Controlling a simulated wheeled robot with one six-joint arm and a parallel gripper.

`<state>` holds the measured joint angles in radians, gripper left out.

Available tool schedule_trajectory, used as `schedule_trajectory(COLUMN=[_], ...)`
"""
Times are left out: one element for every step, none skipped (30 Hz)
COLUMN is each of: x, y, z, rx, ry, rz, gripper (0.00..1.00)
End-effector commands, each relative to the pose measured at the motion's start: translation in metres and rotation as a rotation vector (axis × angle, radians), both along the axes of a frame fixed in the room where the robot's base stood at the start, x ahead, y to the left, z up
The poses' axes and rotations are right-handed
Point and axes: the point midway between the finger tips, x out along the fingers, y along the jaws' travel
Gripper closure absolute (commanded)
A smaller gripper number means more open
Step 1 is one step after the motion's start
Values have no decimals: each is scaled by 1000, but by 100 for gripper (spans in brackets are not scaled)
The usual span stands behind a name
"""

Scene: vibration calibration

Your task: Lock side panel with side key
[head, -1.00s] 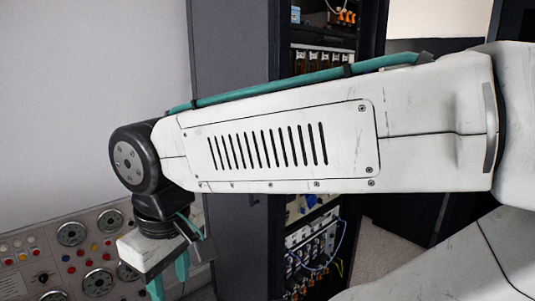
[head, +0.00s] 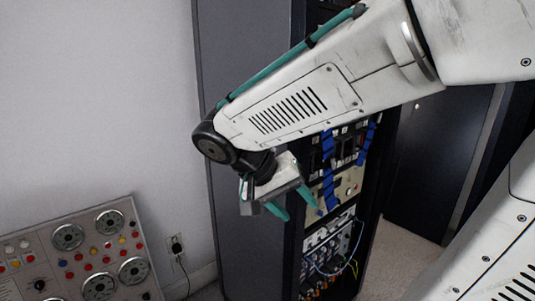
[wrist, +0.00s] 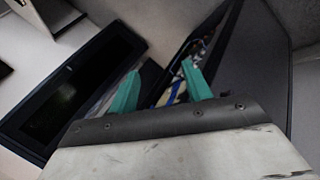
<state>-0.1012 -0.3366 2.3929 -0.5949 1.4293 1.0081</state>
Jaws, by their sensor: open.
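My gripper (head: 293,204) has two teal fingers, apart and with nothing visible between them. It hangs in front of the lower part of a dark rack cabinet. The cabinet's large plain dark grey side (head: 240,225) is the only side panel I can make out in the head view. The fingers also show in the wrist view (wrist: 158,85), spread, with the open rack's wiring beyond them. I cannot make out a side key or its lock in either view.
The rack's open front shows blue straps, a beige module (head: 347,187) and cabled units (head: 325,250). A grey control panel (head: 80,250) with dials and coloured buttons stands at lower left. A wall socket (head: 176,246) has a plug in it. Another dark cabinet (head: 435,160) stands at right.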

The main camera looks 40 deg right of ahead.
Motion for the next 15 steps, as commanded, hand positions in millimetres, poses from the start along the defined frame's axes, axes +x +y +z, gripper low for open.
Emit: schedule_trajectory(x=[20, 32, 48, 61, 74, 92, 105, 117, 133, 144, 154, 166, 174, 181, 189], y=[-8, -13, -18, -22, -24, -26, -26, -26, -24, -22, -21, -18, -16, -14, -11], z=[2, 5, 8, 11, 13, 16, 17, 18, 20, 20, 20, 21, 21, 21, 20], rx=[-127, -207, -314, -391, -464, -557, -619, -676, -741, -782, -818, -856, -878, -897, -914], ry=[-28, -62, -118, -166, -221, -299, -361, -424, -510, -571, -630, -705, -753, -798, -849], rz=[-65, -106, -150, -179, -203, -225, -238, -246, -253, -253, -253, -249, -246, -242, -238], gripper=[51, 51, 51, 51, 51, 51, 51, 51, 51, 51, 51, 51, 51, 51, 51])
